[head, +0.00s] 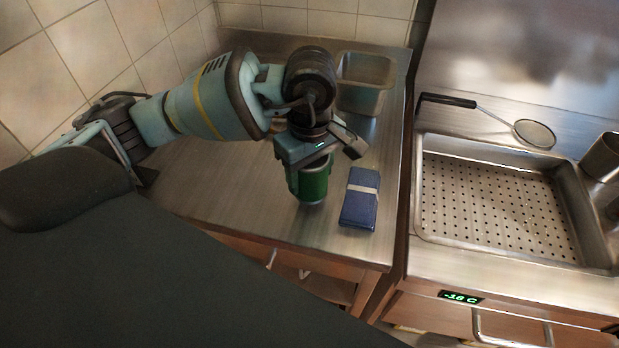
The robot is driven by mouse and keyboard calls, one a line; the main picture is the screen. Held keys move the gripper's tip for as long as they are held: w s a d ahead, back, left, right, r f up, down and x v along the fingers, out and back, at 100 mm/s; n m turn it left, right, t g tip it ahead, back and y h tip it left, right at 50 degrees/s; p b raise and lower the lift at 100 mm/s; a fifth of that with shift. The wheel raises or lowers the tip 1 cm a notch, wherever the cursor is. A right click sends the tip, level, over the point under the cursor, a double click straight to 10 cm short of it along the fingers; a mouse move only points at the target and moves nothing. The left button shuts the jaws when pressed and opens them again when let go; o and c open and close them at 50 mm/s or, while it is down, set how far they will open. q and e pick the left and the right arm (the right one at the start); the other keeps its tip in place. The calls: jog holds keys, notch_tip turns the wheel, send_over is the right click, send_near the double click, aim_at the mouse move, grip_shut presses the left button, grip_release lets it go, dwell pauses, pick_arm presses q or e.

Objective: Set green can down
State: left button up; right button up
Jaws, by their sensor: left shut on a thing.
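The green can (308,184) is at the middle of the head view, over the steel counter (220,185). My left gripper (312,160) is above the can and shut on its upper part. The can is roughly upright, and its lower part shows below the gripper. I cannot tell whether its base touches the counter. My right gripper is not in view.
A blue box with a pale band (361,212) lies just right of the can. A steel container (364,98) stands behind. Right of the counter are a perforated steel basin (500,205) and a strainer (533,133). The counter left of the can is clear.

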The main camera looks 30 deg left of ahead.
pick_arm(q)
jog(key=shift+f, duration=1.1)
jog(key=shift+f, duration=0.1)
jog(key=shift+f, duration=0.15)
jog(key=o, duration=1.2)
notch_tip(320, 180, up, 12)
jog(key=shift+r, duration=0.25)
